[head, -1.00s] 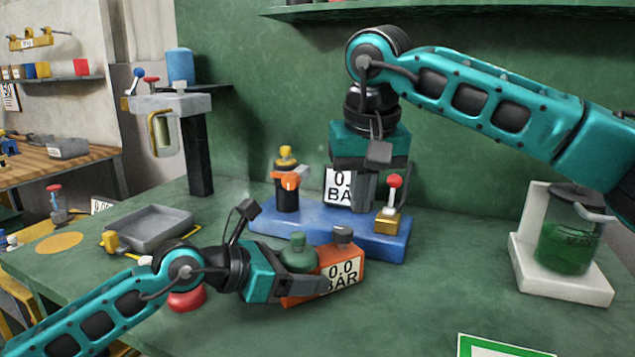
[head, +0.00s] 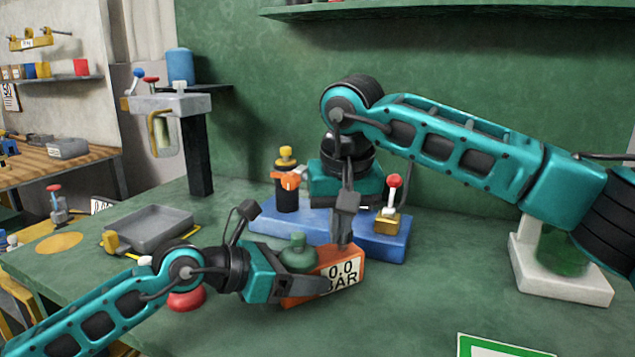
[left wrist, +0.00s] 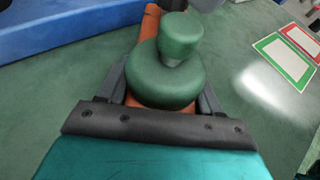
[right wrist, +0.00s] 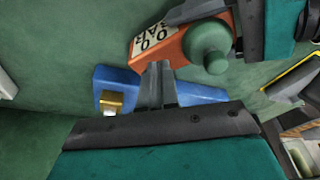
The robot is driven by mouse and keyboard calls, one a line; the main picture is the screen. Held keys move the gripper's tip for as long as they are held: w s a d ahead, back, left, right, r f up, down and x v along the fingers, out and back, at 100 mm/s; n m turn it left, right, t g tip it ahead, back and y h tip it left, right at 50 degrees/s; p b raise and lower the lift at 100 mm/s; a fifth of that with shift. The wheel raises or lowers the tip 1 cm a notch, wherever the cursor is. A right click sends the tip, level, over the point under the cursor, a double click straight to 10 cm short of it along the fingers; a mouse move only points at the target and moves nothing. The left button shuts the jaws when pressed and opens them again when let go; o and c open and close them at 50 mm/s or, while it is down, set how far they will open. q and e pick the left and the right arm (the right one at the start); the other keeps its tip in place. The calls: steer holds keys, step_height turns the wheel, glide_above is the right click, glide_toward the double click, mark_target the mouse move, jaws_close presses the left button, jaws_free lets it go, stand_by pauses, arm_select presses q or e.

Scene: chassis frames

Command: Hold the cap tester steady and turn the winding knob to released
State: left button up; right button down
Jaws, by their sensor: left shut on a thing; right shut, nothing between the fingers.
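The cap tester is an orange box (head: 357,254) with a "0.0 BAR" panel, resting on the green bench. A round green cap (head: 297,255) sits on its left end; it fills the middle of the left wrist view (left wrist: 165,75). My left gripper (head: 318,290) is shut on the tester, one finger along its front face. My right gripper (head: 343,238) is shut and empty, pointing down at the tester's right end. It hides the dark winding knob there. In the right wrist view its fingertips (right wrist: 158,68) are beside the orange body (right wrist: 182,52); I cannot tell whether they touch.
A blue base (head: 385,245) stands close behind the tester, with a red-topped lever (head: 394,183) and an orange-handled valve (head: 286,182). A grey tray (head: 150,228) lies left. The bench in front right is mostly clear.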

steer(key=shift+d+f, duration=0.1)
steer(key=shift+f, duration=0.4)
steer(key=shift+d+r, duration=0.2)
steer(key=shift+d, duration=0.3)
steer(key=shift+w+d, duration=0.2)
steer(key=shift+d, duration=0.65)
stand_by(0.3)
step_height(320, 180, up, 6)
steer(key=shift+s+d, duration=0.2)
steer(key=shift+s, duration=0.15)
stand_by(0.4)
